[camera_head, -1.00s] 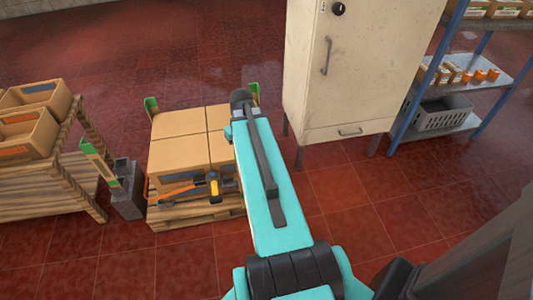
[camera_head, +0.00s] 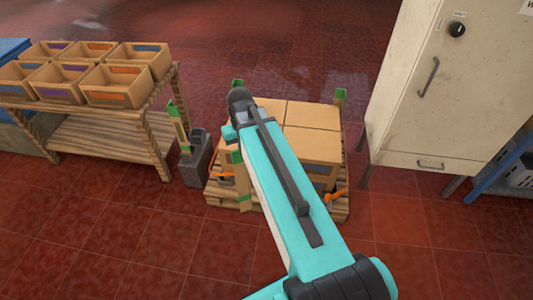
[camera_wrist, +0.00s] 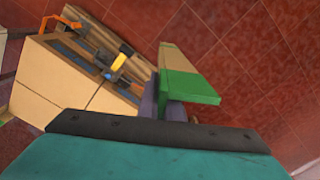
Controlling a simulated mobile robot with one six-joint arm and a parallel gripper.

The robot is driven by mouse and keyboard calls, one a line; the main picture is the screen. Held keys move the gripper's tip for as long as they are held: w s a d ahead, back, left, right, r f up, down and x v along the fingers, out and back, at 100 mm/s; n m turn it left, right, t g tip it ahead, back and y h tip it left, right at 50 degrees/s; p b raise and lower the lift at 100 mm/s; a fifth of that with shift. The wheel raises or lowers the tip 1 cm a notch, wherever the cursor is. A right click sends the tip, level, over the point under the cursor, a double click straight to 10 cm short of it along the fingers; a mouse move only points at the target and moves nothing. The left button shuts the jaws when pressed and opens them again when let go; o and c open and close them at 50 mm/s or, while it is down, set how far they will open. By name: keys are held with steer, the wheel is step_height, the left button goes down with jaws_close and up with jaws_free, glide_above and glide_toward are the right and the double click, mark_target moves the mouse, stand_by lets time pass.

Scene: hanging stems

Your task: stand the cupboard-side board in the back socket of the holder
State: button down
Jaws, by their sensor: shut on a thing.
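My gripper (camera_wrist: 172,105) is shut on a wooden board with a green end (camera_wrist: 190,85) in the wrist view. In the head view my arm hides the gripper. A green-banded upright board (camera_head: 245,190) left of my arm, before the pallet, appears to be the held one. The grey holder (camera_head: 195,165) stands on the floor left of the pallet. Another green-banded board (camera_head: 179,128) stands upright at its left side. An opening seems to show at its top beside that board; the inside of the sockets cannot be made out.
Cardboard boxes (camera_head: 312,115) sit on a wooden pallet (camera_head: 215,196), with green-topped posts at its back corners. A tool (camera_wrist: 122,58) lies by the boxes. A wooden table (camera_head: 115,143) with several bins stands left. A cream cupboard (camera_head: 400,110) stands right. Front floor is clear.

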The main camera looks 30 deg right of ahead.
steer(key=a, duration=0.8)
steer(key=shift+w+r+n, duration=0.25)
steer(key=shift+w+n, duration=0.15)
steer(key=shift+w, duration=0.05)
